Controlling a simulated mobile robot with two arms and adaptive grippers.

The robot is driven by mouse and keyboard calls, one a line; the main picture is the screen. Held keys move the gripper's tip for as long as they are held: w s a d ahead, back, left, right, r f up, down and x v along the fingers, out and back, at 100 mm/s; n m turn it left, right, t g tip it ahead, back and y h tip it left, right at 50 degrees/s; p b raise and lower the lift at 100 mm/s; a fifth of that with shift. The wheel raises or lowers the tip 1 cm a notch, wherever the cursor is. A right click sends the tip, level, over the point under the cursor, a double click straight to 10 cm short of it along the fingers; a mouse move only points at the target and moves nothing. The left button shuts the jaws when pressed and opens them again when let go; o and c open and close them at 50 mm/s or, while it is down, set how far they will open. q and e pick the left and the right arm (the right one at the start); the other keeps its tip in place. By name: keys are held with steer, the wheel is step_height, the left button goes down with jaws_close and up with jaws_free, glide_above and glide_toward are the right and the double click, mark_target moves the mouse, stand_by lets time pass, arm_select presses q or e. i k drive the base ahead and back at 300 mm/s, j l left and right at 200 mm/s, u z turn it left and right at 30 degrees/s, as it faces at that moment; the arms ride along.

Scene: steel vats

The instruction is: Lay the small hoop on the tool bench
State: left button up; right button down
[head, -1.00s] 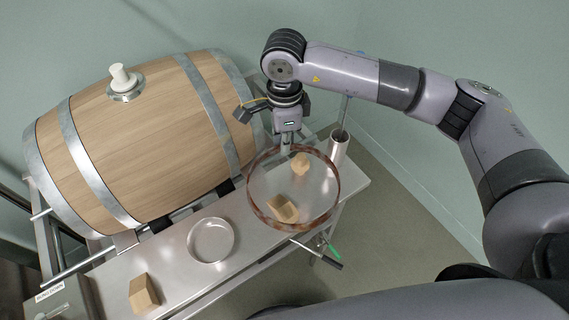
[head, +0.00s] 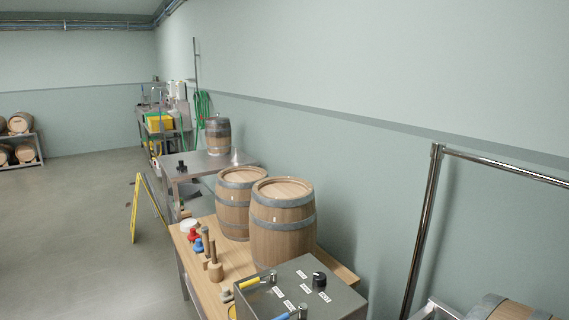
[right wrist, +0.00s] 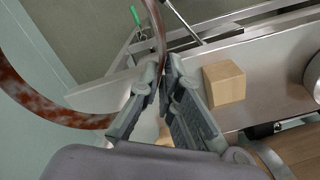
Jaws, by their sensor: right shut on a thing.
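In the right wrist view my right gripper (right wrist: 165,75) is shut on the rim of a rusty brown hoop (right wrist: 28,97). The hoop curves away to the left and up past the fingertips; part of it is out of frame. In the head view a wooden-topped bench (head: 236,256) carries mallets (head: 213,263), small red and blue tools and two barrels, so it looks like the tool bench. Neither gripper nor the hoop shows in the head view. My left gripper is in no current view.
In the wrist view a wooden block (right wrist: 224,83) sits on a steel surface beside the fingers, with a steel dish (right wrist: 313,76) at the right edge. In the head view a steel control box (head: 322,292) fills the bench's near end. A yellow floor sign (head: 135,207) stands left.

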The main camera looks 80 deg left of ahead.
mark_target(186, 161)
steer(key=k+j, duration=0.45)
steer(key=j, duration=0.15)
steer(key=k+j, duration=0.5)
steer(key=k+j+u, duration=0.35)
steer(key=k+j, duration=0.15)
steer(key=j, duration=3.45)
steer(key=j+u, duration=0.4)
steer(key=j, duration=3.55)
